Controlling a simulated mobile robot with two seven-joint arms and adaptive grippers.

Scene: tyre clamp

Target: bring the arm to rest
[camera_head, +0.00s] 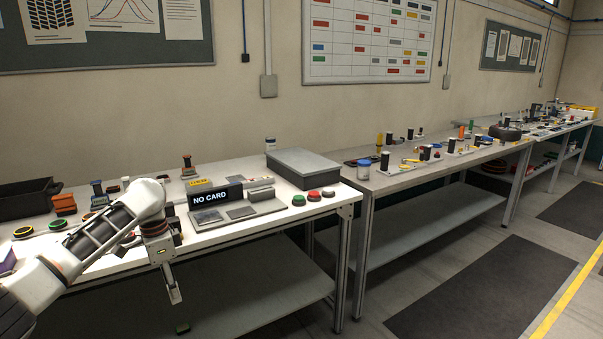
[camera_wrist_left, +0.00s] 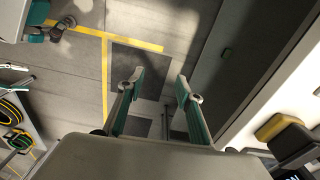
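My left arm (camera_head: 112,228) comes in from the left in the head view and reaches over the front of the white workbench. My left gripper (camera_head: 174,287) hangs downward just off the bench's front edge. In the left wrist view the two fingers of my left gripper (camera_wrist_left: 160,82) stand apart, with nothing between them but the floor far below.
The white workbench (camera_head: 330,200) holds a "NO CARD" display (camera_head: 215,196), a grey box (camera_head: 303,168), and red and green buttons (camera_head: 314,196). A second bench (camera_head: 400,180) stands to the right. A dark mat (camera_head: 470,290) lies on open floor.

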